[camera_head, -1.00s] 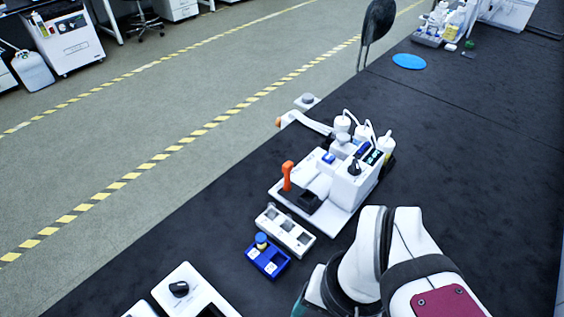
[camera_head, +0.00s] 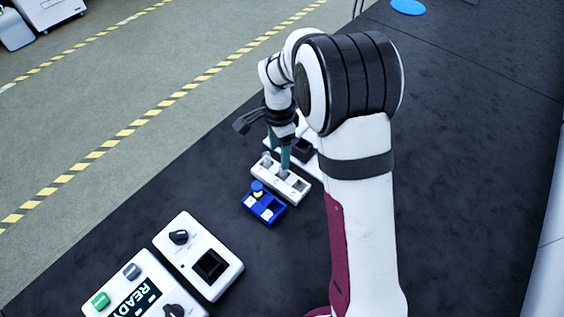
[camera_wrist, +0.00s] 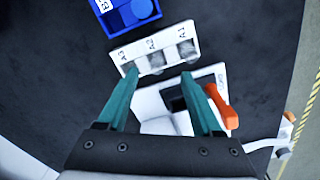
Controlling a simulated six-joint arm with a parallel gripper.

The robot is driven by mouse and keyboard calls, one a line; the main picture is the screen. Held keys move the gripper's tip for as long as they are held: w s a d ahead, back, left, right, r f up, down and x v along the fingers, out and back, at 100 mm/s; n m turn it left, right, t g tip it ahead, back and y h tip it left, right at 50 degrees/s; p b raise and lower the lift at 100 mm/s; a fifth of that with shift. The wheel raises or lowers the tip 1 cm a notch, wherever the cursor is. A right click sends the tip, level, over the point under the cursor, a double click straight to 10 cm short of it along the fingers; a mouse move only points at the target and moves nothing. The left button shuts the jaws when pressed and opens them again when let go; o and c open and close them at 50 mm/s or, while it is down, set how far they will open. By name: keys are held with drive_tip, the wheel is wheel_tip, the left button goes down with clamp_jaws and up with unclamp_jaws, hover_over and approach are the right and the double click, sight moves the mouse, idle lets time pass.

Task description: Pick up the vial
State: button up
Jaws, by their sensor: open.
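A blue-capped vial (camera_head: 257,187) with a yellowish part below its cap stands in a compartment of the small blue rack (camera_head: 264,216). In the wrist view, its round blue top (camera_wrist: 142,8) shows at the upper edge and the blue rack (camera_wrist: 117,20) is partly cut off. My gripper (camera_head: 277,155) has two teal fingers, which also show in the wrist view (camera_wrist: 160,75). They are apart with nothing between them. They are over or close to the white rack, beyond the vial in the head view; their exact height is unclear.
The white rack (camera_head: 293,187) has wells labelled A1, A2 and A3 in the wrist view. Beside it is a white device with an orange handle (camera_wrist: 217,105). White control units (camera_head: 197,257) stand at lower left in the head view. Dark table is clear left of the blue rack.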

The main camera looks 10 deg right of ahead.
sight(283, 173)
drive_tip(key=f, duration=0.4)
drive_tip(key=d+f, duration=0.1)
drive_tip(key=f, duration=0.1)
drive_tip(key=shift+s+f, duration=0.1)
drive_tip(key=shift+f, duration=0.2)
clamp_jaws()
